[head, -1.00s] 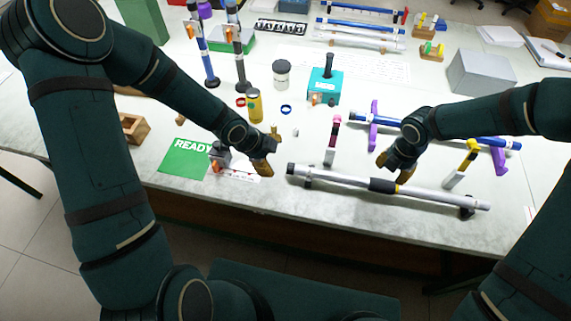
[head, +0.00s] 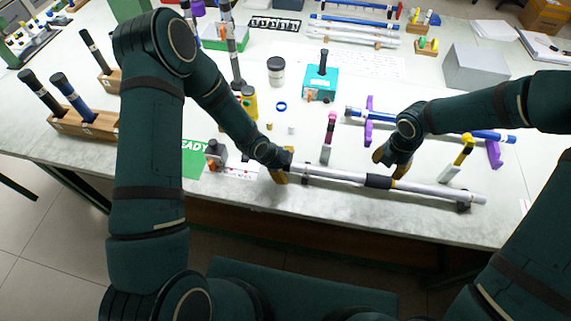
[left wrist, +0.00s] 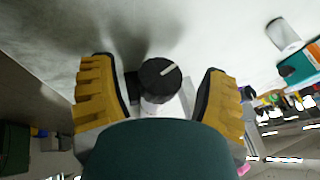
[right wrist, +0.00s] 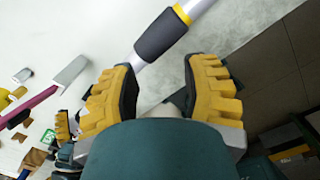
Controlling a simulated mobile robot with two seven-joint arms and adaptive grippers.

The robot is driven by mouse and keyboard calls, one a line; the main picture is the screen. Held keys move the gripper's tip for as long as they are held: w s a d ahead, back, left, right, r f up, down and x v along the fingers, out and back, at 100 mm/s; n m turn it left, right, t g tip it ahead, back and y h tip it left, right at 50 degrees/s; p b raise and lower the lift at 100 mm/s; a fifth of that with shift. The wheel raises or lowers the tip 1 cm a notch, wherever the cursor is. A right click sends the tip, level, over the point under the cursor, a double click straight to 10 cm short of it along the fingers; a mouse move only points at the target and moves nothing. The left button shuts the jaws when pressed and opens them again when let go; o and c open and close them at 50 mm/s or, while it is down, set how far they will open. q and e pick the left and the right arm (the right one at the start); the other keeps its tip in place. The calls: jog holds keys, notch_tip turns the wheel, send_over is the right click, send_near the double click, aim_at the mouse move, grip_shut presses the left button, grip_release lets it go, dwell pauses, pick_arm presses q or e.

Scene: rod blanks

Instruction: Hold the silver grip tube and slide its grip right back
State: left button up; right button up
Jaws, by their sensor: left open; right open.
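The silver grip tube (head: 335,174) lies across small black stands near the table's front edge. Its dark grip (head: 379,181) sits right of the tube's middle, with a yellow band beside it. My left gripper (head: 282,170) is at the tube's left end. In the left wrist view the tube's black end cap (left wrist: 160,80) is between my open left fingers (left wrist: 160,100), apart from both. My right gripper (head: 392,165) is open behind the tube, near the grip. In the right wrist view the grip (right wrist: 160,36) lies beyond my open right fingers (right wrist: 166,95).
A pink-topped block (head: 328,138) and a yellow-topped block (head: 459,158) stand behind the tube. A blue tube (head: 490,135) lies on purple stands (head: 494,153) at the right. A teal box (head: 320,84) stands farther back. A green READY mat (head: 193,160) is at the left.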

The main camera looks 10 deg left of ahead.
aim_at(379, 178)
pick_arm(q)
grip_shut()
pick_arm(e)
jog(key=o, duration=0.6)
jog(key=shift+c, duration=0.2)
jog(key=shift+s+d+f+m+g+y, duration=0.15)
jog(key=shift+s+d+m+y, duration=0.1)
jog(key=shift+m, duration=0.35)
jog(key=shift+s+d+r+m+g+y, duration=0.15)
jog(key=shift+d+m+y, duration=0.1)
jog(key=shift+m, duration=0.35)
jog(key=m, duration=0.1)
jog(key=m+y, duration=0.1)
jog(key=m, duration=0.1)
jog(key=shift+d+f, duration=0.1)
jog(key=shift+d, duration=0.3)
jog(key=shift+d+m+y, duration=0.25)
jog(key=shift+m+y, duration=0.35)
jog(key=shift+m, duration=0.3)
pick_arm(q)
jog(key=shift+s, duration=0.1)
pick_arm(e)
jog(key=m, duration=0.1)
jog(key=m+y, duration=0.1)
jog(key=d+m, duration=0.1)
jog(key=shift+w+r, duration=0.25)
jog(key=shift+w, duration=0.1)
jog(key=x, duration=1.1)
jog(key=shift+w+a+f, duration=0.25)
jog(key=shift+a+f, duration=0.05)
